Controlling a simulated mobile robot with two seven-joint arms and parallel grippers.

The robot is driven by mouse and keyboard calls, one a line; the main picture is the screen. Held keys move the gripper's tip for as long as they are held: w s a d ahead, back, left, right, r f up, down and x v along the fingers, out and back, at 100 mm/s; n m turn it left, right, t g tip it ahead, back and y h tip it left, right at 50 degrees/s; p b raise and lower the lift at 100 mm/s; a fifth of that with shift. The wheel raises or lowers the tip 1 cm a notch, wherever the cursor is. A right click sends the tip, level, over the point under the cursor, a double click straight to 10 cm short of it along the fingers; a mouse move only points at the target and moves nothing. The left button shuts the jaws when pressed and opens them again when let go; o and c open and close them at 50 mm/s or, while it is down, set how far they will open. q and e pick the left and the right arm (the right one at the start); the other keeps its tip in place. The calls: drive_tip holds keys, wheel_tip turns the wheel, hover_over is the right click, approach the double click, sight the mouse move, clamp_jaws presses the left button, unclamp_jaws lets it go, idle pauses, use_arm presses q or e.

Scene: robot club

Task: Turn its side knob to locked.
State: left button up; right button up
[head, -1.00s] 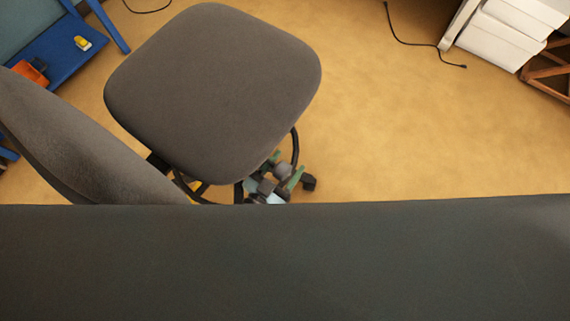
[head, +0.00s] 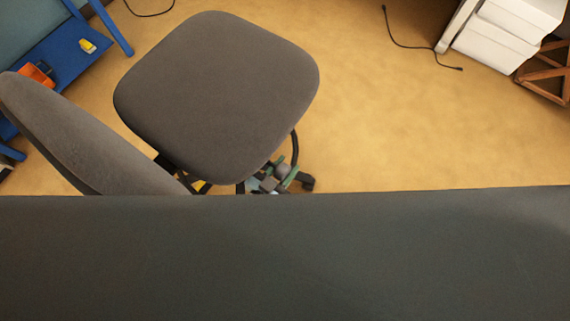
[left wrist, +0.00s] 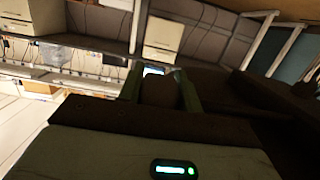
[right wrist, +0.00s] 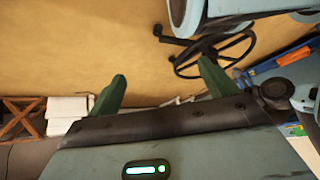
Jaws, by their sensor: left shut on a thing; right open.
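A grey office chair shows in the head view, with its seat (head: 215,95) at the upper middle and its backrest (head: 75,140) at the left. My left gripper (head: 281,172) is low beside the seat's front right edge, partly hidden by a dark bar. It is shut on a small dark grey knob, which also shows between the green fingers in the left wrist view (left wrist: 160,92). The knob's marking and setting cannot be read. My right gripper (right wrist: 162,68) is open and empty, above the floor, with the chair's wheeled base (right wrist: 212,48) beyond it.
A blue table (head: 60,55) with a yellow item (head: 87,45) and an orange item (head: 38,73) stands at the upper left. White drawers (head: 497,45) and a wooden crate (head: 545,75) are at the upper right. A black cable (head: 410,45) lies on otherwise clear floor.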

use_arm(q)
drive_tip(key=shift+r+p, duration=0.2)
drive_tip(key=shift+p, duration=0.25)
drive_tip(key=g+y+p, duration=0.1)
drive_tip(key=g+p, duration=0.1)
drive_tip(key=p, duration=0.2)
drive_tip(key=shift+f, duration=0.1)
drive_tip(key=shift+s+f+g+y+p, duration=0.1)
drive_tip(key=shift+f+g+y+p, duration=0.05)
drive_tip(key=shift+g+y+p, duration=0.35)
drive_tip(key=shift+a+f, duration=0.1)
drive_tip(key=shift+f, duration=0.05)
drive_tip(key=shift+s, duration=0.1)
drive_tip(key=o, duration=0.9)
drive_tip(key=shift+o, duration=0.4)
